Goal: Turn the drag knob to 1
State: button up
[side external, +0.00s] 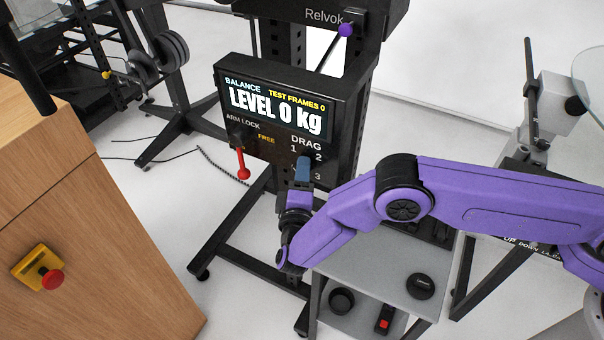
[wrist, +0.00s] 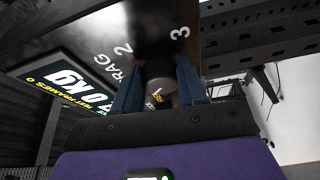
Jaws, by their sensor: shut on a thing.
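The drag knob (wrist: 159,72) is a dark grey round knob on the black panel. In the wrist view it sits between the two blue fingers of my gripper (wrist: 157,84), which is shut on it. A small pale and yellow mark shows near the knob, between the fingers; which number it points at I cannot tell. In the side view my gripper (side external: 302,170) is at the panel (side external: 270,148) below the DRAG label, and its fingers hide the knob. The numbers 1, 2 and 3 show around it there; the wrist view shows only 2 and 3.
The panel's screen (side external: 277,108) reads LEVEL 0 kg and TEST FRAMES 0. A red arm lock lever (side external: 242,165) hangs left of my gripper by the word FREE. A purple-tipped lever (side external: 346,30) stands above. A grey shelf (side external: 375,268) lies below my arm.

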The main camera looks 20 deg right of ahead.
dwell(0.3)
jog(key=o, duration=1.1)
jog(key=shift+c, duration=0.2)
jog(key=v, duration=1.7)
jog(key=shift+s, duration=0.3)
